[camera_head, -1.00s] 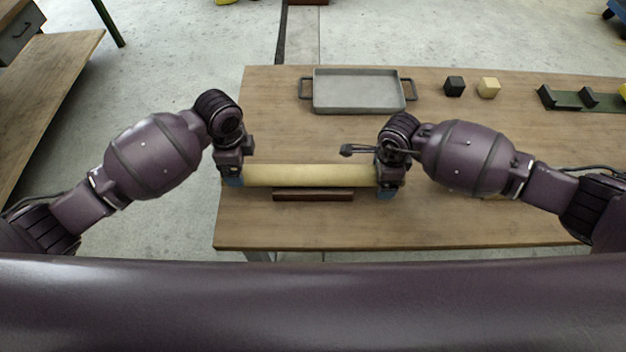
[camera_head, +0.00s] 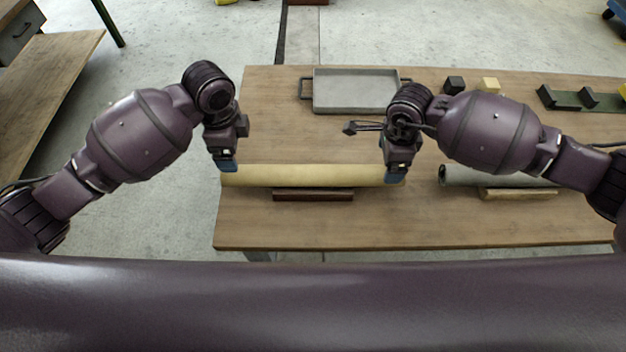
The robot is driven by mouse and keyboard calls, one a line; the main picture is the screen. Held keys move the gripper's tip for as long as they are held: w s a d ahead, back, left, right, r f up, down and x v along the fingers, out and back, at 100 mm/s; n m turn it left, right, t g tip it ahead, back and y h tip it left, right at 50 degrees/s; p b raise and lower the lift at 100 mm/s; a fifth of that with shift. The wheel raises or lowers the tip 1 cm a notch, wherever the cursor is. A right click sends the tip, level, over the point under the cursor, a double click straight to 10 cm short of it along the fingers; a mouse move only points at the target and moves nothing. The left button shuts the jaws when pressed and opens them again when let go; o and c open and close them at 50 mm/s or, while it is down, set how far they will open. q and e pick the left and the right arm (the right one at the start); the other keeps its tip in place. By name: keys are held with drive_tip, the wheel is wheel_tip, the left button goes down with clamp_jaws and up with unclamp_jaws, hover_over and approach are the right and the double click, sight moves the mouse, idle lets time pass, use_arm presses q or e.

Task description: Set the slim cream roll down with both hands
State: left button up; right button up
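The slim cream roll (camera_head: 305,176) lies level on the table side of the picture, just behind and touching or resting on a dark brown wooden block (camera_head: 313,195); the exact contact is hidden.
A grey tray (camera_head: 360,109) stands behind. A grey-green roll (camera_head: 470,177) lies on a light wooden block (camera_head: 520,194) at right, partly behind my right arm. A black cube (camera_head: 454,84) and a cream cube (camera_head: 489,86) are farther back. The table (camera_head: 290,232) is clear in front.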

drive_tip(key=shift+r, duration=2.25)
